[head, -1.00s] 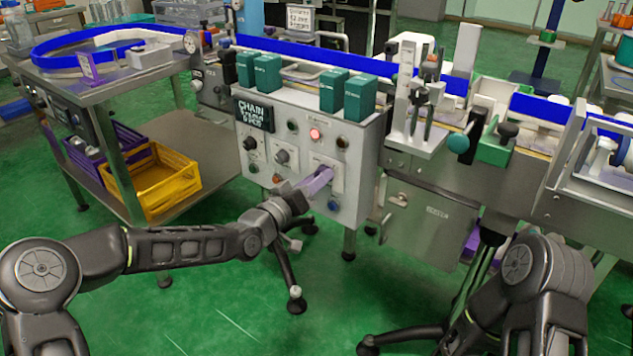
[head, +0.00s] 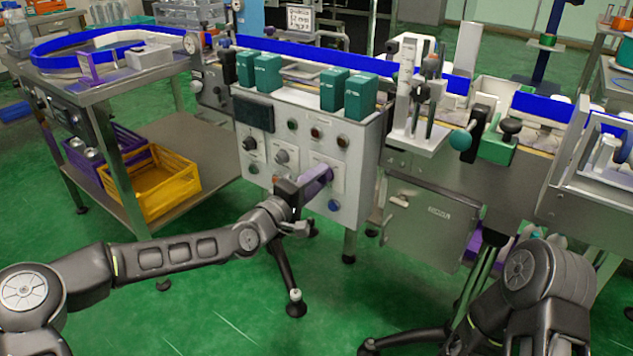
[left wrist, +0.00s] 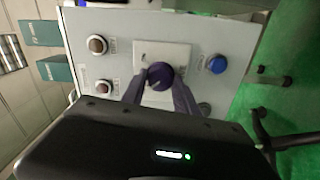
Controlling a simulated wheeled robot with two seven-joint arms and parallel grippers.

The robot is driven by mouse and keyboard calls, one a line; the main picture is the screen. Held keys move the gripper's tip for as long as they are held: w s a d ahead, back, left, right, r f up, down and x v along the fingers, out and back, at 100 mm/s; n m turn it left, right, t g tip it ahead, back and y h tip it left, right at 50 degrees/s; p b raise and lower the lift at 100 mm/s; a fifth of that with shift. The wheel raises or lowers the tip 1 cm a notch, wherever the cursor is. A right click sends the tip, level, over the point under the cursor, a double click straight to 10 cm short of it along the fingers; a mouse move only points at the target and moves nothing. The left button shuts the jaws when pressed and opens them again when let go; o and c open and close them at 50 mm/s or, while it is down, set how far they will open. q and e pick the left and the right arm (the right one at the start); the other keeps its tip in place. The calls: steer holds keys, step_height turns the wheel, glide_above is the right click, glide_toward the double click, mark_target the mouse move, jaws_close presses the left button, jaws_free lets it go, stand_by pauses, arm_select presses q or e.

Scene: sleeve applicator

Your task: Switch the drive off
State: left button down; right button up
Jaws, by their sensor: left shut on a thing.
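The control box (head: 352,200) stands under the conveyor, with small lamps, knobs and buttons on its front. Its display (head: 254,112) is dark and no red lamp glows. In the left wrist view, a round dark knob (left wrist: 159,75) sits on a white plate (left wrist: 177,53), with a blue button (left wrist: 218,64) beside it. My left gripper (head: 318,181) is at the box front, its purple fingers on either side of the knob and shut on it; they hide the knob in the head view. My right arm shows at the lower right, but its gripper is out of view.
Several green boxes (head: 360,97) stand on top of the control box. A steel cart with a yellow crate (head: 157,205) and a purple crate is at the left. A clamp with a teal ball (head: 460,140) is at the right.

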arm_select(q)
steer(key=shift+n, duration=0.4)
steer(key=c, duration=0.9)
jaws_free()
steer(key=shift+c, duration=0.2)
steer(key=shift+a, duration=0.1)
steer(key=p+v, duration=0.1)
steer(key=v, duration=0.6)
steer(key=shift+s, duration=0.3)
steer(key=shift+a, duration=0.15)
